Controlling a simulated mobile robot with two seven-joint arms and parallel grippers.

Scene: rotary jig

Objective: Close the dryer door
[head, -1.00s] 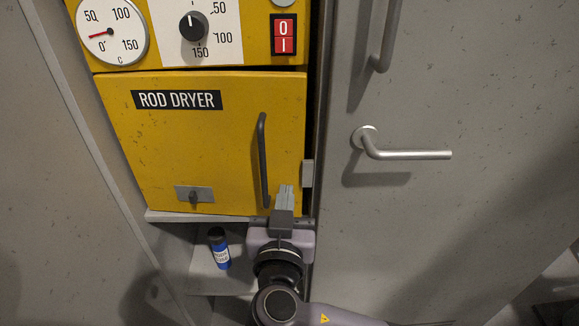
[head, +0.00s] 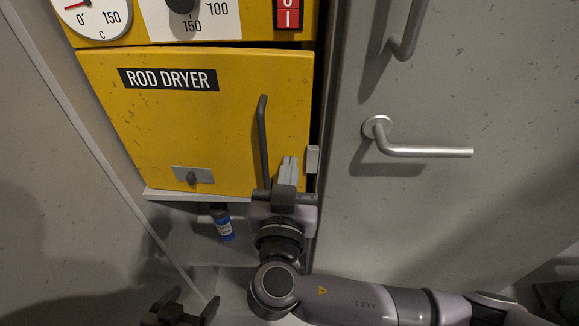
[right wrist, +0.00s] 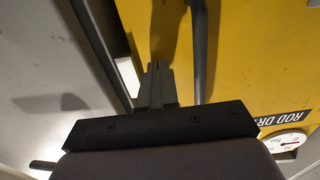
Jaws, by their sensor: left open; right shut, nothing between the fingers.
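The yellow dryer door (head: 180,125) carries a "ROD DRYER" label and a dark vertical bar handle (head: 263,140) near its right edge. It looks almost flush with the dryer front; I cannot tell whether a small gap remains. My right gripper (head: 289,162) is shut and empty, in front of the door's lower right corner, just right of the handle. The right wrist view shows its closed fingers (right wrist: 157,72) beside the handle (right wrist: 200,50), apart from it; contact with the door is unclear. My left gripper (head: 180,312) is open, low at the bottom edge, well below the door.
A grey cabinet door with a silver lever handle (head: 420,151) stands to the right. A small grey plate (head: 312,159) sits at the door's right edge. A blue bottle (head: 223,225) stands on the shelf below the dryer. A grey panel (head: 50,180) bounds the left.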

